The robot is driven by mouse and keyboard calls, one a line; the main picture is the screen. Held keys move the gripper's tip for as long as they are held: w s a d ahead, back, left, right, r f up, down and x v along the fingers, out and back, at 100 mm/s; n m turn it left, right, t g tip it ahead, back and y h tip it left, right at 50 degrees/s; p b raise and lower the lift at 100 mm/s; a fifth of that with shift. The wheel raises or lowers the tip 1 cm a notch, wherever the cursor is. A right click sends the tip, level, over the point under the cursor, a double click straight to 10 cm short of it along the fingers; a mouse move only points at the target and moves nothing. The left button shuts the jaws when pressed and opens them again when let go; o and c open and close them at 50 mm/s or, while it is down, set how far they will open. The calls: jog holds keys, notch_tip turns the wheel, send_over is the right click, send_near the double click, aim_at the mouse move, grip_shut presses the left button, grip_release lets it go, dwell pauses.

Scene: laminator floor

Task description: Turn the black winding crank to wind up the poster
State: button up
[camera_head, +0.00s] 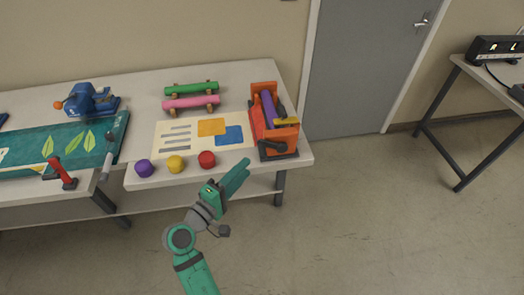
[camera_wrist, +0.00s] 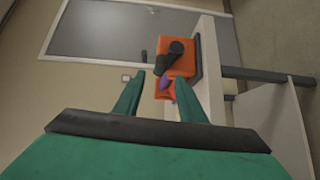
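The orange winding machine (camera_head: 261,133) stands at the right end of the table with a purple roll (camera_head: 269,108) in it. Its black winding crank (camera_head: 273,146) is on the side facing me, and shows in the wrist view (camera_wrist: 174,52) beyond the fingertips. The cream poster (camera_head: 182,143) with orange and blue blocks lies flat, its right edge close to the machine. My gripper (camera_head: 242,170) is in front of the table edge, left of and nearer me than the crank. In the wrist view my gripper (camera_wrist: 159,77) has its fingers apart with nothing between them; it does not touch the crank.
Purple (camera_head: 144,168), yellow (camera_head: 175,164) and red (camera_head: 207,159) knobs sit along the table's front edge. Green (camera_head: 191,88) and pink (camera_head: 191,102) rolls lie behind the poster. A blue device (camera_head: 88,101) and green leaf banner (camera_head: 30,147) are left.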

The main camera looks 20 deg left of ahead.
aim_at(262, 151)
jog(key=x, duration=1)
jog(key=shift+w+d+f, duration=0.1)
jog(key=shift+w, duration=0.15)
grip_shut()
